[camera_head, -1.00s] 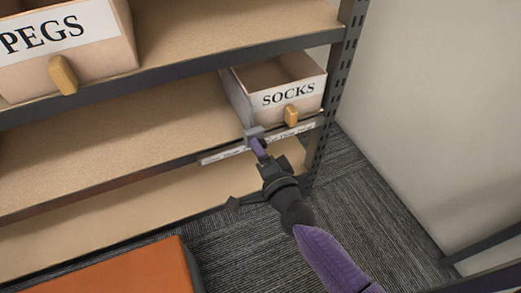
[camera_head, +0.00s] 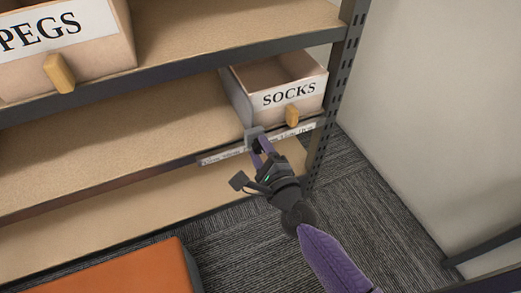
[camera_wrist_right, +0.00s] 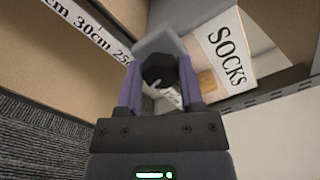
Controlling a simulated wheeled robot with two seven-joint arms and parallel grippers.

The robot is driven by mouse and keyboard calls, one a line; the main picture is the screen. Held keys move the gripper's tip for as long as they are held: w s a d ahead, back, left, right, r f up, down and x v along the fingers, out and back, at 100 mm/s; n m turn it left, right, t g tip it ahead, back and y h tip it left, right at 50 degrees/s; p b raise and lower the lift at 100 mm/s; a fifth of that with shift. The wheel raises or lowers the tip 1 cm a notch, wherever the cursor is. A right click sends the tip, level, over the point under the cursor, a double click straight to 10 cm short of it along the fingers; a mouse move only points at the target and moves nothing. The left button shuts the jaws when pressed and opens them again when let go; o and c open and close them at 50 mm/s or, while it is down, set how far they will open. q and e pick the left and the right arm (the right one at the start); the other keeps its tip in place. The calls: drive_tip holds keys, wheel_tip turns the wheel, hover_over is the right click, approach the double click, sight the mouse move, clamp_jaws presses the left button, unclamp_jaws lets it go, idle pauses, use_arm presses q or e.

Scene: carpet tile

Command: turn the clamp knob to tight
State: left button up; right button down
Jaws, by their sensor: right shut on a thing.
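The clamp (camera_head: 254,132) is a grey block fixed on the middle shelf's front edge, just left of the SOCKS bin; it also shows in the right wrist view (camera_wrist_right: 158,44). Its dark faceted knob (camera_wrist_right: 158,69) sits between the purple fingers of my right gripper (camera_wrist_right: 160,84), with a pale pointer mark on it. My right gripper, also in the head view (camera_head: 263,146), is shut on the knob. A small white label (camera_wrist_right: 171,97) shows beside the knob, its print too small to read. The knob is hidden in the head view. My left gripper is out of view.
The SOCKS bin (camera_head: 285,88) with a wooden handle stands beside the clamp. A ruler strip (camera_head: 221,155) runs along the shelf edge. The PEGS bin (camera_head: 60,60) is on the shelf above. An orange-topped box (camera_head: 130,275) is at lower left. A wall bounds the right.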

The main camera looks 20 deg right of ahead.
drive_tip(key=shift+f+m, duration=0.1)
drive_tip(key=shift+m, duration=0.3)
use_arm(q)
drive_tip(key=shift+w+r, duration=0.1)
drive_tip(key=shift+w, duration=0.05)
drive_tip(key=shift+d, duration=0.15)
use_arm(e)
drive_tip(key=shift+m, duration=0.3)
drive_tip(key=c, duration=0.5)
unclamp_jaws()
drive_tip(key=shift+o, duration=1.3)
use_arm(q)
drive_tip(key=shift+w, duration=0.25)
